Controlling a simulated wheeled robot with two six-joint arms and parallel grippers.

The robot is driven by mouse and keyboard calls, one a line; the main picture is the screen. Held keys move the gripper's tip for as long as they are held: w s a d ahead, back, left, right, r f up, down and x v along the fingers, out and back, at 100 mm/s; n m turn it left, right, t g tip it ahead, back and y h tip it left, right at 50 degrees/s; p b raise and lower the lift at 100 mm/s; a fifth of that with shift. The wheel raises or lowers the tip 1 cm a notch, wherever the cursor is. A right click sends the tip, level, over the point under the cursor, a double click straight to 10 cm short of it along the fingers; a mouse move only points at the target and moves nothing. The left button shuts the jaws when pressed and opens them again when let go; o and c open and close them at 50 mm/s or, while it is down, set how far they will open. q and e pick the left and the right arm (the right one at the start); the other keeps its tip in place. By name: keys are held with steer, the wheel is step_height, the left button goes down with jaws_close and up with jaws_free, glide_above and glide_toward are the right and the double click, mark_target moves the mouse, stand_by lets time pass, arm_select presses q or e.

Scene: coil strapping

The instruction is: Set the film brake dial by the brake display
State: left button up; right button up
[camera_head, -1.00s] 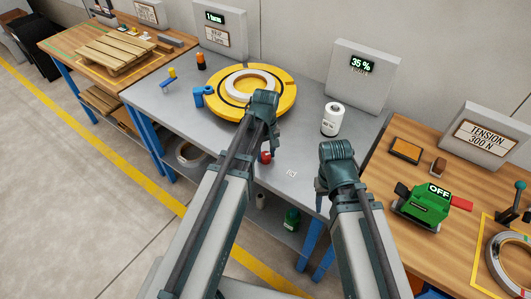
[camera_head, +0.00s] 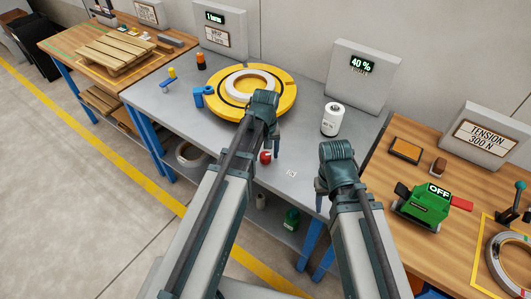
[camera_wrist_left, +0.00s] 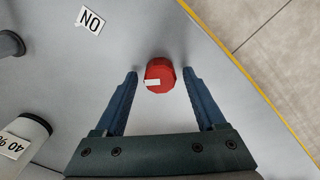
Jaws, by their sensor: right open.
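The red brake dial (camera_head: 265,157) sits near the front edge of the grey table. In the left wrist view the dial (camera_wrist_left: 159,75) has a white mark on it. My left gripper (camera_wrist_left: 161,75) is open around the dial, with a small gap visible on each side. In the head view its fingers (camera_head: 270,148) partly hide the dial. The brake display (camera_head: 363,64) on the grey panel reads 40 %. A white film roll (camera_head: 332,119) stands below it; its label reads 40 % in the left wrist view (camera_wrist_left: 24,138). My right gripper (camera_head: 332,195) is open near the table's right end.
A yellow turntable (camera_head: 225,109) carrying a pale ring stands behind my left arm. A small white tag (camera_head: 291,173) lies right of the dial. A wooden bench with a green tool (camera_head: 421,206) stands to the right. The grey tabletop between roll and dial is mostly clear.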

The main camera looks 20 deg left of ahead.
arm_select(q)
steer(key=shift+r, duration=0.15)
arm_select(e)
steer(key=shift+r, duration=0.15)
arm_select(q)
step_height(320, 180, up, 14)
steer(key=p, duration=1.4)
steer(key=shift+f, duration=0.2)
arm_select(e)
step_height(320, 180, up, 14)
steer(key=shift+f, duration=0.25)
arm_select(q)
steer(key=s+d+m+y, duration=0.1)
steer(key=s+d+m, duration=0.7)
steer(key=s, duration=0.6)
steer(key=shift+s+d+m, duration=0.15)
steer(key=shift+d+m, duration=0.25)
steer(key=shift+d, duration=0.8)
